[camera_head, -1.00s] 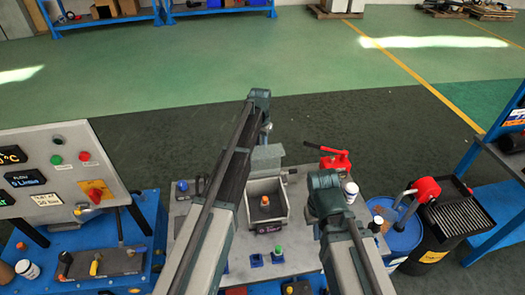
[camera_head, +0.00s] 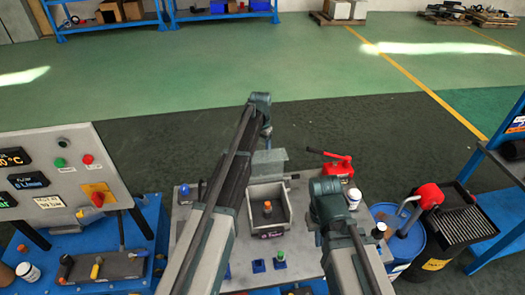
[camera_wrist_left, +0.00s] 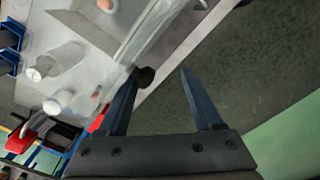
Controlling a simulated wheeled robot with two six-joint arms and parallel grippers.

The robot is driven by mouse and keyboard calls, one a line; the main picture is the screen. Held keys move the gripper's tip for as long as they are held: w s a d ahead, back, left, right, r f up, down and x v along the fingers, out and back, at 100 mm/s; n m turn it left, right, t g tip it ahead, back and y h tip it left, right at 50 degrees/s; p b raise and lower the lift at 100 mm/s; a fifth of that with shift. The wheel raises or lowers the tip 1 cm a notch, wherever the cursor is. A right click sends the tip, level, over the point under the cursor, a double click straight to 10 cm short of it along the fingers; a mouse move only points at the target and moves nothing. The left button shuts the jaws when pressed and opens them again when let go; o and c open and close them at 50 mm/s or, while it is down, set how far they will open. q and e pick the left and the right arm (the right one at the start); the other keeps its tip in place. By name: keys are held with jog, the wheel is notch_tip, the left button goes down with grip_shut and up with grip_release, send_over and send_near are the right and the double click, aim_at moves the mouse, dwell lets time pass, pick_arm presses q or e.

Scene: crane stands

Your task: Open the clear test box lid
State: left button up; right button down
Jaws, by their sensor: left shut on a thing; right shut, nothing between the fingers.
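The clear test box (camera_head: 283,222) stands on the grey bench plate, with an orange-topped part (camera_head: 267,206) inside. Its lid (camera_head: 268,162) is swung up at the far side, so the box is open at the top. My left gripper (camera_head: 267,132) is beyond the box, beside the raised lid, partly hidden by its own arm.
A control panel (camera_head: 75,180) stands at the left. A blue drum (camera_head: 408,248) and a black bin (camera_head: 455,225) stand at the right. Small blue holders (camera_head: 259,266) sit in front of the box.

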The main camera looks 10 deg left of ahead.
pick_arm(q)
jog(key=shift+d, duration=0.1)
dwell(0.3)
notch_tip(320, 180, up, 14)
jog(key=p, duration=1.4)
jog(key=shift+f, duration=0.15)
jog(key=s+d+n, duration=0.2)
jog(key=s+n, duration=0.2)
jog(key=s, duration=2.4)
jog(key=s+d+f+m+b, duration=0.1)
jog(key=d+f+b, duration=0.2)
jog(key=f+b, duration=0.3)
jog(key=s+d+f+m+b, duration=0.1)
jog(key=s+d+f+b, duration=0.1)
jog(key=d+f+b, duration=0.2)
jog(key=s+d+f+m+y+b, duration=0.1)
jog(key=d+f+b, duration=0.3)
jog(key=f+b, duration=0.6)
jog(key=shift+s+d+f+b, duration=0.2)
jog(key=shift+s+b, duration=0.1)
jog(key=shift+s, duration=0.4)
jog(key=shift+s+a, duration=0.1)
